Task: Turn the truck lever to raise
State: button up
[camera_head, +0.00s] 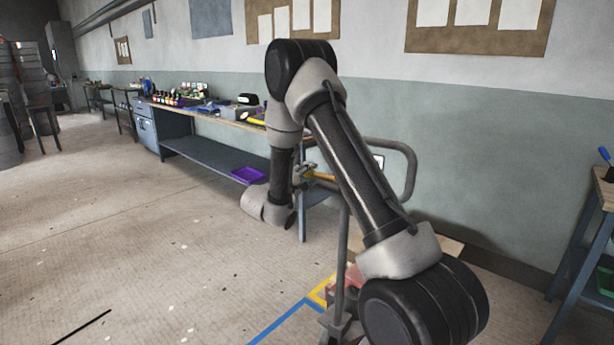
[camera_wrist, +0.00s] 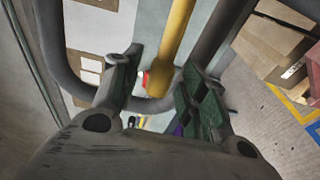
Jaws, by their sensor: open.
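The truck's grey tubular handle (camera_head: 411,170) stands upright beside the wall, partly hidden behind my arm. In the wrist view the grey handle loop (camera_wrist: 62,75) curves around my fingers. A yellow bar (camera_wrist: 174,40), which may be the lever, runs down from the top edge to between my fingers; it also shows small in the head view (camera_head: 321,177). A small red part (camera_wrist: 146,79) sits beside it. My gripper (camera_wrist: 158,76) is open, with one finger on each side of the yellow bar's lower end. I cannot tell whether they touch.
Cardboard boxes (camera_wrist: 272,45) lie at the right of the wrist view, beside blue and yellow floor tape. A long workbench (camera_head: 203,150) with tools and a purple tray (camera_head: 248,175) runs along the wall.

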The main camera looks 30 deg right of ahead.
grip_shut()
jog(key=shift+f, duration=0.15)
notch_tip(320, 180, down, 6)
jog(key=s+n, duration=0.1)
jog(key=n, duration=0.5)
jog(key=shift+s+d, duration=0.2)
jog(key=shift+d, duration=0.15)
grip_release()
